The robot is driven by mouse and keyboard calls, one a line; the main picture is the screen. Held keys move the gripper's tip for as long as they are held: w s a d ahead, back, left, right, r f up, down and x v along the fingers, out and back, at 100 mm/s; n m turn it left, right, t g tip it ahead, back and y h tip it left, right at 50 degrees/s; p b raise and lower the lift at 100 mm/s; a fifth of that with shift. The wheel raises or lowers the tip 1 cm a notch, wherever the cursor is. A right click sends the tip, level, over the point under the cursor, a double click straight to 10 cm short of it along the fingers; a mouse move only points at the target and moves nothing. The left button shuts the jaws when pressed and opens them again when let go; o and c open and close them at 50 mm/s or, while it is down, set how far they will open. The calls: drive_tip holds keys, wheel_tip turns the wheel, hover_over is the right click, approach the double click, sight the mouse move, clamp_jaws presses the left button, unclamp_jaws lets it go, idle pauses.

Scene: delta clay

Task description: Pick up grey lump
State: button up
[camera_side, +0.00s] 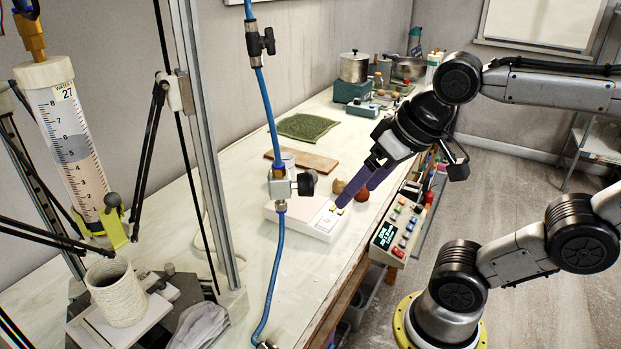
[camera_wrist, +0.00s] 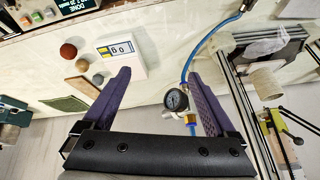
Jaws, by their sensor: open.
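In the wrist view a small pale grey lump (camera_wrist: 97,79) lies on the pale bench, just left of the left fingertip. A tan lump (camera_wrist: 82,65) and a red-brown lump (camera_wrist: 67,50) lie beside it in a row. In the side view I see the tan lump (camera_side: 338,187) and the red-brown lump (camera_side: 361,194); I cannot make out the grey lump there. My gripper (camera_side: 357,195) has purple fingers and hangs above the bench near the lumps. Its fingers are wide apart with nothing held between them, as the wrist view also shows (camera_wrist: 160,73).
A white scale (camera_side: 292,219) stands beside the lumps. A wooden board (camera_side: 310,160) and green mat (camera_side: 306,127) lie further back. A blue hose with a valve (camera_side: 278,186) hangs in front. A button box (camera_side: 399,228) sits at the bench's right edge. A ribbed clay cylinder (camera_side: 117,292) stands front left.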

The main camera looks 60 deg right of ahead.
drive_tip(key=w+d+r+m+g+h, duration=0.1)
drive_tip(key=w+d+r+m, duration=0.2)
drive_tip(key=w+d+m, duration=0.5)
drive_tip(key=w+d+r+m+g+h, duration=0.15)
drive_tip(key=w+d, duration=0.35)
drive_tip(key=w, duration=0.7)
drive_tip(key=w+d+f+m+g, duration=0.1)
drive_tip(key=d+f, duration=0.3)
drive_tip(key=f, duration=0.2)
drive_tip(key=w+d+f+m+g+y, duration=0.1)
drive_tip(key=w+d+f, duration=0.1)
drive_tip(key=d+f, duration=0.3)
drive_tip(key=w+d+f+m+g, duration=0.1)
drive_tip(key=d+f, duration=0.3)
drive_tip(key=f, duration=0.3)
drive_tip(key=shift+w+d+f, duration=0.1)
drive_tip(key=shift+w+d, duration=0.1)
drive_tip(key=shift+w, duration=0.2)
drive_tip(key=shift+w+d+f, duration=0.1)
drive_tip(key=shift+d+f, duration=0.1)
drive_tip(key=shift+f, duration=0.85)
drive_tip(key=shift+d+f, duration=0.15)
drive_tip(key=shift+f, duration=0.9)
drive_tip(key=shift+w+d+f, duration=0.1)
drive_tip(key=shift+d+f, duration=0.1)
drive_tip(key=shift+f, duration=0.85)
clamp_jaws()
drive_tip(key=shift+r, duration=0.1)
